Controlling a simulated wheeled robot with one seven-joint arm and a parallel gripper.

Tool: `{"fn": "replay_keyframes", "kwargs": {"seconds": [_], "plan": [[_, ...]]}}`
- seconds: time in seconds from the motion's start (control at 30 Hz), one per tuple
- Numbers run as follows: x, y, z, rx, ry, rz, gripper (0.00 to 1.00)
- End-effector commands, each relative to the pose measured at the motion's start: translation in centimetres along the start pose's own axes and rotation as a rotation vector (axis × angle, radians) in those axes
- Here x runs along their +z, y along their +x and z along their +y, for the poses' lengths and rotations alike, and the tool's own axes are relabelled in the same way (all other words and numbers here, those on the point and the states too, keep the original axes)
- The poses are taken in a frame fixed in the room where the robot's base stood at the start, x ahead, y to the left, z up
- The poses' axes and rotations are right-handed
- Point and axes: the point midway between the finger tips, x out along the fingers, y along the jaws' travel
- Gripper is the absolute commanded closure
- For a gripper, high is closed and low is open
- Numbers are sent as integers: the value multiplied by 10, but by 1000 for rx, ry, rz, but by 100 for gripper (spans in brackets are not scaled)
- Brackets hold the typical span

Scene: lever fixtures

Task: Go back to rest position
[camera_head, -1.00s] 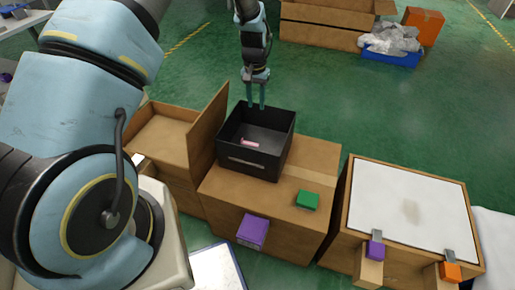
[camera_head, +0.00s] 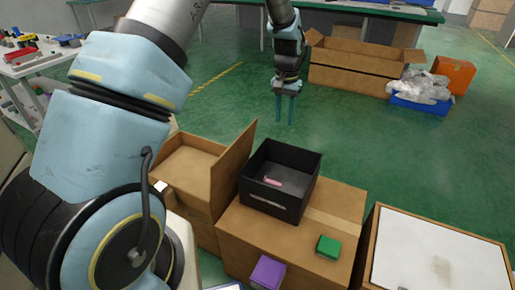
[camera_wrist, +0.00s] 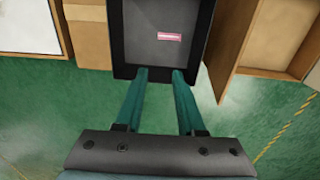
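My gripper (camera_head: 285,108) hangs in the air beyond the black box, fingers pointing down. The two teal fingers (camera_wrist: 158,75) are apart with nothing between them, so it is open. The black open-topped box (camera_head: 262,200) stands on a cardboard box, with a small pink object (camera_head: 272,181) lying inside. The pink object (camera_wrist: 170,36) also shows in the wrist view, past the fingertips. My arm fills the left of the head view.
A green block (camera_head: 328,247) and a purple block (camera_head: 267,271) are at the cardboard box (camera_head: 300,235). An open carton (camera_head: 192,160) stands to the left. A white-topped box (camera_head: 440,245) stands at right.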

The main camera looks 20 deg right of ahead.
Motion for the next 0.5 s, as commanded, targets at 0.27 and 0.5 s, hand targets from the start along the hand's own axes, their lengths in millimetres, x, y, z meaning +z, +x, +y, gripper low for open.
{"fn": "replay_keyframes", "kwargs": {"seconds": [0.27,0.5], "plan": [[27,-33,-40,-3,-80,19,62],[143,-112,-133,-18,-325,75,62]]}}
